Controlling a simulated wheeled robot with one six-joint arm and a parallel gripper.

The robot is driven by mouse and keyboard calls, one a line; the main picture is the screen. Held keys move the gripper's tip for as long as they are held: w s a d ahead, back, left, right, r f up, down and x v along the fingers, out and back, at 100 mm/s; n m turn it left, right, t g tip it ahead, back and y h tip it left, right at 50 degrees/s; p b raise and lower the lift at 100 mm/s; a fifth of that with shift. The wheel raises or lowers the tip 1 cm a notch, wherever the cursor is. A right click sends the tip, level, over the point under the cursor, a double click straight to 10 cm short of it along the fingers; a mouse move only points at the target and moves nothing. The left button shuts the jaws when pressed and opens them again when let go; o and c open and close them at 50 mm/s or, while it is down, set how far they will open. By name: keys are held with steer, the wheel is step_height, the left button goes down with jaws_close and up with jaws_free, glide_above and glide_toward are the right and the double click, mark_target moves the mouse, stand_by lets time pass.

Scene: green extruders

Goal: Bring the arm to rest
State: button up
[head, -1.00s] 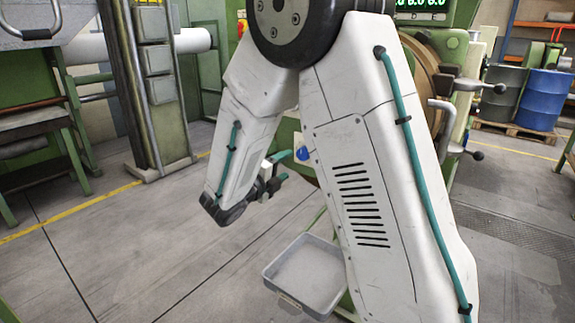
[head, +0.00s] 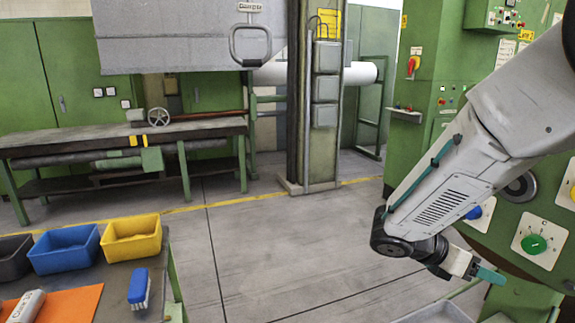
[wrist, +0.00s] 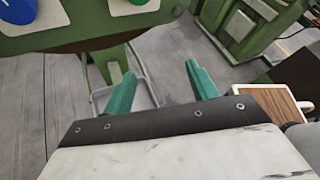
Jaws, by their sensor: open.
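My arm reaches in from the right of the head view, in front of the green machine (head: 515,215). The gap shows floor and green machine legs. A grey tray (head: 440,312) lies below the gripper at the bottom edge of the head view, partly cut off.
At the left, a table holds a yellow bin (head: 132,238), a blue bin (head: 66,250), a blue brush (head: 139,289) and an orange mat (head: 62,303). A green workbench (head: 120,140) stands behind. The floor in the middle is clear. A wood-topped item (wrist: 275,108) shows in the wrist view.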

steer(key=s+a+r+m+t+y, duration=0.1)
steer(key=s+a+r+m+y, duration=0.1)
steer(key=s+a+m+y, duration=0.2)
steer(key=s+a+r+m+t+y, duration=0.1)
steer(key=s+a+r+m+y, duration=0.2)
steer(key=s+m, duration=0.5)
steer(key=s+a+r+m+t+y, duration=0.1)
steer(key=s+a+r+m+y, duration=0.2)
steer(key=s+a+m+y, duration=0.2)
steer(key=shift+s+m+y, duration=0.6)
steer(key=shift+s+m, duration=0.35)
steer(key=shift+m, duration=0.85)
